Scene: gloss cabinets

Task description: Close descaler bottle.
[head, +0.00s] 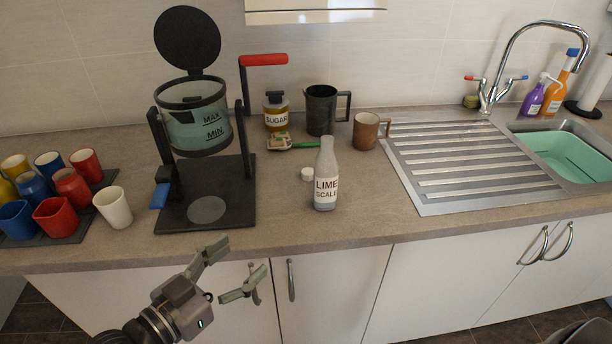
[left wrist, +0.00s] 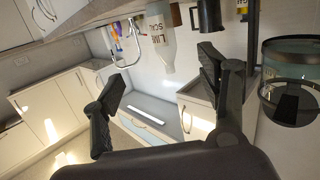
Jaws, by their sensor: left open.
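The descaler bottle (head: 325,180), pale grey with a white "LIME SCALE" label, stands upright on the counter. A small white cap (head: 307,174) lies on the counter just left of it, apart from the bottle. The bottle's narrow top shows no cap on it. My left gripper (head: 246,255) is open and empty, in front of the counter edge, lower left of the bottle. In the left wrist view, the bottle (left wrist: 161,38) appears upside down beyond the open fingers. I cannot make out the cap there.
Behind are a sugar jar (head: 276,112), dark mug (head: 320,110) and brown mug (head: 366,131). Coloured cups (head: 56,218) fill the left end; a sink drainer (head: 470,165) is right.

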